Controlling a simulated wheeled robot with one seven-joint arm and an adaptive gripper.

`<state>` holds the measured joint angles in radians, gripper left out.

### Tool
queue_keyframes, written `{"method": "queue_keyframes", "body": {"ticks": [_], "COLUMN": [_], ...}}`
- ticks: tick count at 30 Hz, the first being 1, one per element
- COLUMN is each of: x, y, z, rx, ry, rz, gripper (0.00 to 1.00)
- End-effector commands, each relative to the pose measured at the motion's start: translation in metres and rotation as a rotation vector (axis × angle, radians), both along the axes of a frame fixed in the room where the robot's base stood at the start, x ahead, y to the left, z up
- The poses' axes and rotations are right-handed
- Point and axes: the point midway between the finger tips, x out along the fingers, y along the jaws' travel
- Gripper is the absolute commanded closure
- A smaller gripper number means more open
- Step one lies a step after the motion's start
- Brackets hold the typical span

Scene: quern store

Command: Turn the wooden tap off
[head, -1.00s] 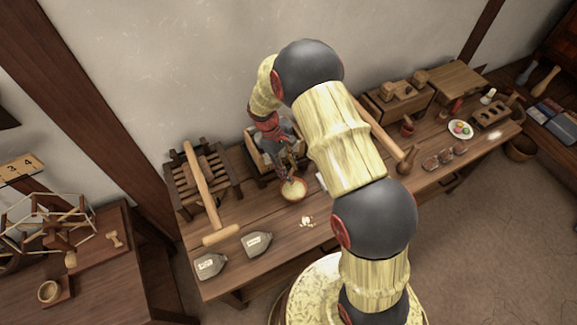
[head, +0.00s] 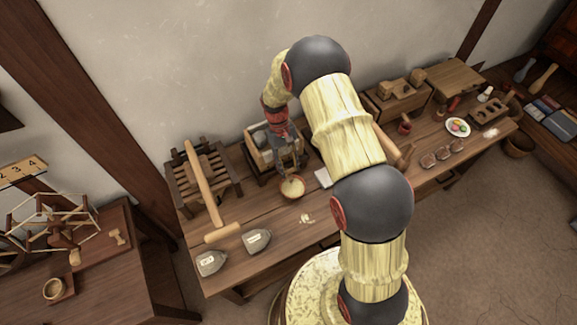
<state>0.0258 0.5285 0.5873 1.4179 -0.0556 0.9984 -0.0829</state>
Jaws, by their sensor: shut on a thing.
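My gripper (head: 288,166) reaches down at the front of a wooden box (head: 254,160) near the back of the long bench. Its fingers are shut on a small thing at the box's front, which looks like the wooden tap. The tap itself is mostly hidden by the fingers and too small to make out, so I cannot tell which way its handle points. A round bowl (head: 292,189) with pale contents stands on the bench just below my fingertips.
A slatted wooden rack (head: 182,188) and a long-handled mallet (head: 203,185) lie left of the box. A white card (head: 324,178) lies to the right. The front middle bench is fairly clear.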

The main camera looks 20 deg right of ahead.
Motion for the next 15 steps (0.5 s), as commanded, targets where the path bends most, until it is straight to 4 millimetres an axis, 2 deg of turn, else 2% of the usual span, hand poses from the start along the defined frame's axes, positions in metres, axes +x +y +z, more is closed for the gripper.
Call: {"method": "queue_keyframes", "body": {"ticks": [8, 9, 15], "x": [-0.0002, -0.0002, -0.0002], "y": [0.0000, 0.0000, 0.0000], "z": [-0.0004, -0.0004, -0.0002], "rx": [0.000, 0.000, 0.001], "ry": [0.000, 0.000, 0.000], "rz": [-0.002, -0.002, -0.001], "gripper": [0.91, 0.65, 0.54]}}
